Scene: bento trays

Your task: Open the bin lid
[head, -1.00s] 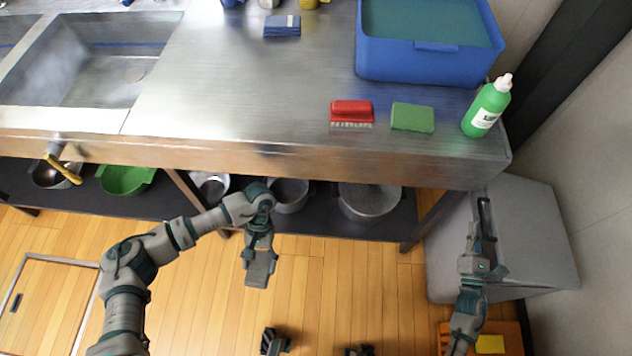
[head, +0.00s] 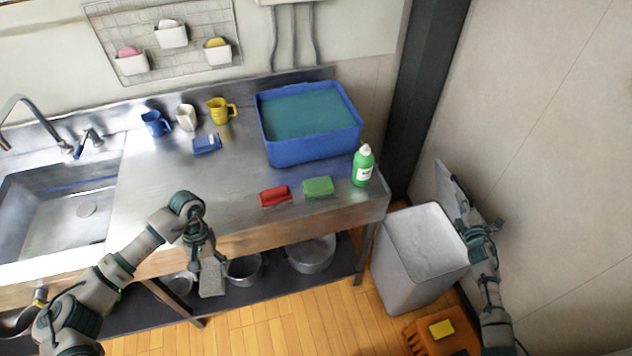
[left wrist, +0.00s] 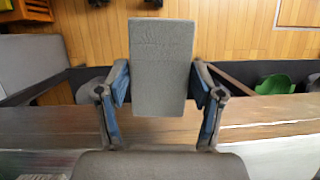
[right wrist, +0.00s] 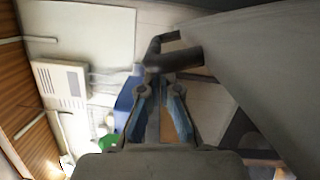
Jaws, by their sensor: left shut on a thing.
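The grey bin (head: 412,275) stands on the floor right of the counter, and its empty-looking inside shows from above. Its lid (head: 447,190) stands raised at the bin's right side, near the wall, partly hidden by my right arm. In the right wrist view the large grey panel at the right looks like the lid (right wrist: 275,65). My right gripper (head: 472,224) is beside the lid. Its fingertips (right wrist: 160,82) are close together by a dark handle (right wrist: 178,58); whether they grip it is unclear. My left gripper (left wrist: 160,82) is shut on a grey block (left wrist: 160,60), in front of the counter.
The steel counter (head: 150,195) holds a blue tub (head: 300,152), a green bottle (head: 362,168), a red brush (head: 274,196) and a green sponge (head: 318,187). Pots stand on the shelf below. An orange stool (head: 440,325) with a yellow sponge is close below the bin. The wall is close at right.

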